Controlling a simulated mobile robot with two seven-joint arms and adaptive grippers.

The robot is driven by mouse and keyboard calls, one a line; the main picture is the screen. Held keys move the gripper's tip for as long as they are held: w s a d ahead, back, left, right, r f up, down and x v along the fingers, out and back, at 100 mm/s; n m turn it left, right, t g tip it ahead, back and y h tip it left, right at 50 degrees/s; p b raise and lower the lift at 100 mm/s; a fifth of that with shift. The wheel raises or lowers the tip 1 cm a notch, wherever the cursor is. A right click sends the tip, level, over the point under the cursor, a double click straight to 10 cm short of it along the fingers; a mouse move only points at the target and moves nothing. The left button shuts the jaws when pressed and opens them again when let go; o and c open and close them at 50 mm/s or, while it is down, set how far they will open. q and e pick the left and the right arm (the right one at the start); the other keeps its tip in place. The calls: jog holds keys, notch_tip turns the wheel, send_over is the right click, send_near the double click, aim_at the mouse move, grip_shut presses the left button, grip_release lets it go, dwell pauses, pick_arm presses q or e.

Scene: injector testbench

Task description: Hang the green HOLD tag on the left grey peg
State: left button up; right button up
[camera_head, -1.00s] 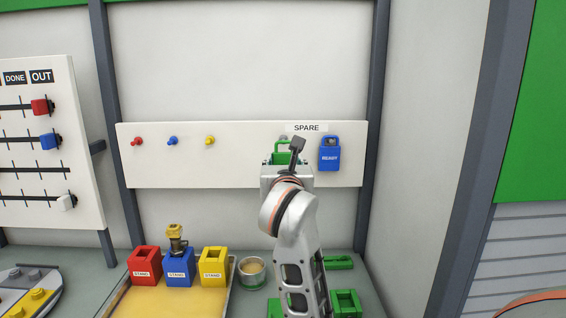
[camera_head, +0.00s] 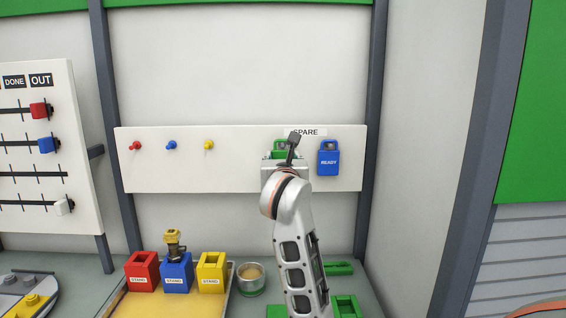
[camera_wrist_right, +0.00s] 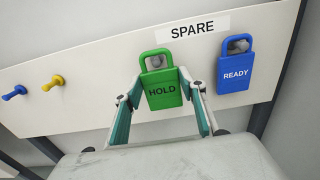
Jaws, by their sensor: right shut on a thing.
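The green HOLD tag (camera_wrist_right: 163,90) is upright at the white board under the SPARE label, with its loop at the top. It shows partly in the head view (camera_head: 281,147), behind my arm. The left grey peg (camera_wrist_right: 156,62) shows through the tag's loop; I cannot tell whether the loop rests on it. My right gripper (camera_wrist_right: 161,96) is shut on the tag, one finger at each side; in the head view the gripper (camera_head: 284,158) is mostly hidden by its own wrist. My left gripper is not in view.
The blue READY tag (camera_head: 328,160) hangs close on the right, on another grey peg (camera_wrist_right: 238,46). Red (camera_head: 136,146), blue (camera_head: 171,145) and yellow (camera_head: 209,145) pegs sit to the left. Coloured stands (camera_head: 211,273) and a round tin (camera_head: 251,279) stand below.

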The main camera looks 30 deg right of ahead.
jog(key=shift+x, duration=1.1)
jog(key=shift+f+b, duration=0.25)
jog(key=shift+b, duration=0.15)
jog(key=shift+f, duration=0.25)
dwell(0.6)
jog(key=o, duration=1.1)
jog(key=v, duration=1.2)
